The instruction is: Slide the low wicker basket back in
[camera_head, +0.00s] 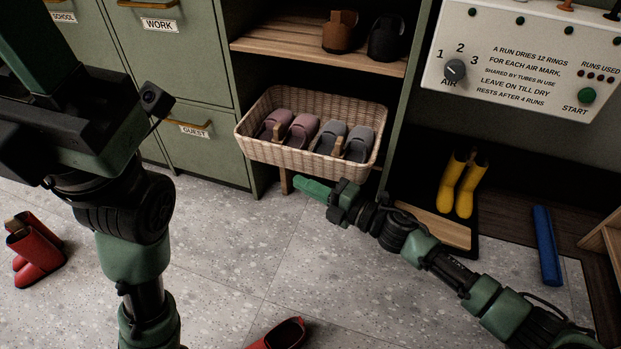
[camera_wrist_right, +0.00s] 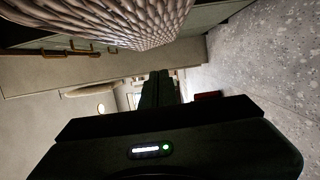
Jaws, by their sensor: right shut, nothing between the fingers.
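The low wicker basket (camera_head: 270,158) sticks out from the lower opening of the green shelf unit, over the floor. It holds a pink pair of slippers (camera_head: 287,127) and a grey pair (camera_head: 345,138). My right gripper (camera_head: 299,186) is shut and empty, just below the basket's front wall, its fingers pointing left. In the right wrist view the woven basket (camera_wrist_right: 130,22) fills the top, and the shut fingers (camera_wrist_right: 157,88) are apart from it. Whether they touch the basket's underside in the head view I cannot tell.
A shelf board (camera_head: 290,42) with brown and black shoes lies above the basket. Green drawers (camera_head: 205,150) stand left. Yellow boots (camera_head: 460,183) and a blue roll (camera_head: 546,245) are right. Red boots (camera_head: 38,255) and a red shoe (camera_head: 283,333) lie on the floor.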

